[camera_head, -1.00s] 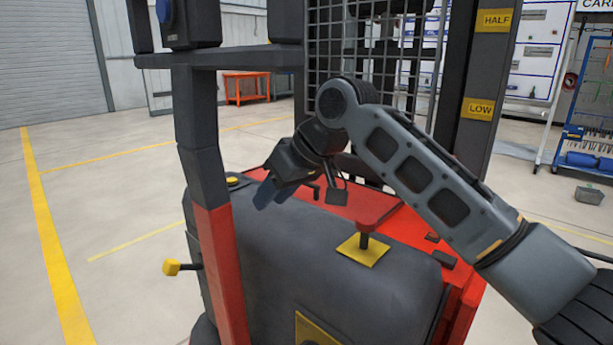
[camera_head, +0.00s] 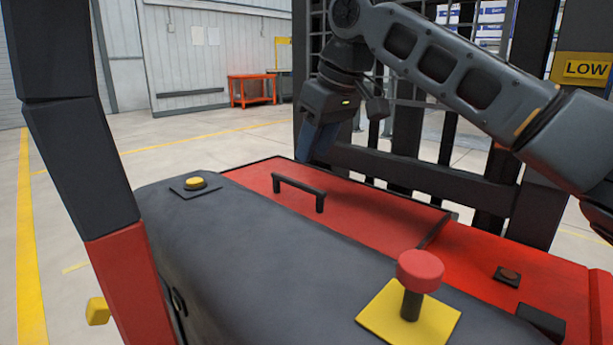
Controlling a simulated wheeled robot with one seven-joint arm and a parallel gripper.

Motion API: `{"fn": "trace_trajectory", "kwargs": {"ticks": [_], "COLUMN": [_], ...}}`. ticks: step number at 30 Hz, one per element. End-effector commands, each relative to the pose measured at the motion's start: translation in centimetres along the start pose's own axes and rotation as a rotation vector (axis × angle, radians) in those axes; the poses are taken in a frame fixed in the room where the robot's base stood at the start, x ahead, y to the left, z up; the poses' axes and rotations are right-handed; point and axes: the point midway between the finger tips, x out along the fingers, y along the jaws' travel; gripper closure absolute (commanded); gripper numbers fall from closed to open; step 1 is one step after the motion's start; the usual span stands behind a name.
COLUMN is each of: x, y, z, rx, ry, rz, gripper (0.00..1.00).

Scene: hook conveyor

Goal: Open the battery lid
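The battery lid (camera_head: 343,214) is a red flat panel on top of the forklift body, and it lies flat. A black bar handle (camera_head: 299,186) stands up near its left side. My gripper (camera_head: 311,158) hangs from my arm above the far edge of the lid, behind and a little right of the handle, and apart from it. Its blue-grey fingers point down. From this side I cannot tell whether they are open or shut. Nothing shows between them.
A red knob (camera_head: 420,271) on a yellow plate and a yellow button (camera_head: 195,182) rise from the dark cover (camera_head: 230,250) in front of the lid. A black and red post (camera_head: 100,170) stands at the left. The dark mast (camera_head: 460,150) stands behind the lid.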

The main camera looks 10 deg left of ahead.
Motion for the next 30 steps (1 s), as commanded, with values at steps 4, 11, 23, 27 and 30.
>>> {"fn": "trace_trajectory", "kwargs": {"ticks": [4, 11, 23, 27, 30], "x": [2.4, 5.6, 6.8, 6.8, 6.8], "y": [0.0, -0.1, -0.1, -0.1, -0.1], "z": [0.1, 0.0, 0.0, 0.0, 0.0], "rx": [0.000, 0.000, -0.001, -0.001, 0.000], "ry": [-0.002, 0.000, 0.001, 0.001, 0.001], "rz": [-0.001, -0.002, -0.001, -0.001, -0.001], "gripper": [0.62, 0.62, 0.62, 0.69, 0.79]}}
